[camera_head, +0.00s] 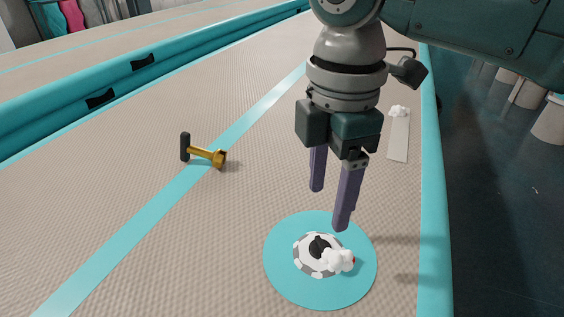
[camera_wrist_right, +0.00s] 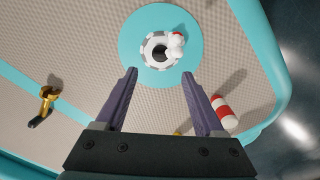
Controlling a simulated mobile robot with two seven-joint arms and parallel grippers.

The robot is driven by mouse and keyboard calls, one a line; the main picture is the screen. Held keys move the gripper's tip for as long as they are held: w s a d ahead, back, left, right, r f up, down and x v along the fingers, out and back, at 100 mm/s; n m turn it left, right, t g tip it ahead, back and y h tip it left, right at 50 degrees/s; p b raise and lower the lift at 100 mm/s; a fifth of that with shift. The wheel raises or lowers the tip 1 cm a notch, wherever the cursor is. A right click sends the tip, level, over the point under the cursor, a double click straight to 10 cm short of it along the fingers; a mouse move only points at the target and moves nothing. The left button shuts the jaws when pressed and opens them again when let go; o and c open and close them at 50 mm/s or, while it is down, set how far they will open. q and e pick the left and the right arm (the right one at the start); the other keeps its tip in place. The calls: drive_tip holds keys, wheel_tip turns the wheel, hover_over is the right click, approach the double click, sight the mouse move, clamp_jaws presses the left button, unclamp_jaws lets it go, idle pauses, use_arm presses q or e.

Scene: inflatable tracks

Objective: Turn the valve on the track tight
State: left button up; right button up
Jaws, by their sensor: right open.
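The valve (camera_head: 306,256) is a white and grey ring with a dark centre, set on a round turquoise patch (camera_head: 285,286) on the track. A white knobbly piece (camera_head: 339,261) with a bit of red sits on its right side. The valve also shows in the right wrist view (camera_wrist_right: 148,50), ahead of the fingertips. My right gripper (camera_head: 330,209) points down above and just behind the patch, with its two purple fingers apart and nothing between them. In the right wrist view the open fingers (camera_wrist_right: 160,75) reach toward the patch. My left gripper is not in view.
A yellow and black hammer-like tool (camera_head: 206,155) lies on the track to the left. A pale strip (camera_head: 398,138) with a white piece lies behind right. A red-and-white cylinder (camera_wrist_right: 224,113) shows in the wrist view. Turquoise inflated walls (camera_head: 433,200) edge the beige track.

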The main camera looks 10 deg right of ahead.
sight(321, 243)
use_arm(q)
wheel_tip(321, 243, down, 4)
drive_tip(key=b, duration=0.3)
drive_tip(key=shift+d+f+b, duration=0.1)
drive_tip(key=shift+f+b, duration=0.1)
drive_tip(key=shift+b, duration=0.2)
use_arm(e)
wheel_tip(321, 243, down, 9)
clamp_jaws()
